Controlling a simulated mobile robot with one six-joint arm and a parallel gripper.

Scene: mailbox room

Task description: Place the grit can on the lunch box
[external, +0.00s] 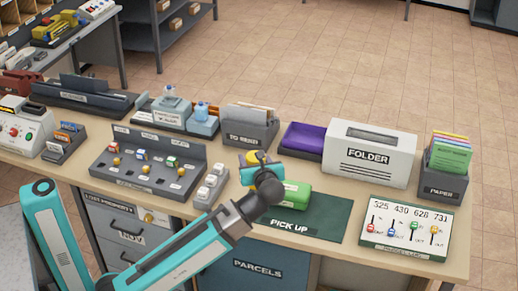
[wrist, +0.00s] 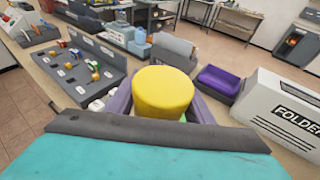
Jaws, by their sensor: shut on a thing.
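The grit can appears to be the yellow-topped round can (wrist: 163,91) between the purple fingers of my gripper (wrist: 163,100) in the wrist view. In the external view my gripper (external: 260,165) is shut on the can (external: 249,159), which is partly hidden by my wrist. The lunch box appears to be the green box (external: 296,193) on the dark green PICK UP mat (external: 318,216). The can shows above and left of the lunch box. My wrist hides part of the box, and I cannot tell whether they touch. Only a green sliver shows behind the can in the wrist view.
A white FOLDER box (external: 369,151) and purple tray (external: 303,138) stand behind the mat. A TO SEND holder (external: 249,133) is behind my gripper. A grey switch block (external: 211,186) is left, a parcel-log panel (external: 408,228) right. The mat's right part is bare.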

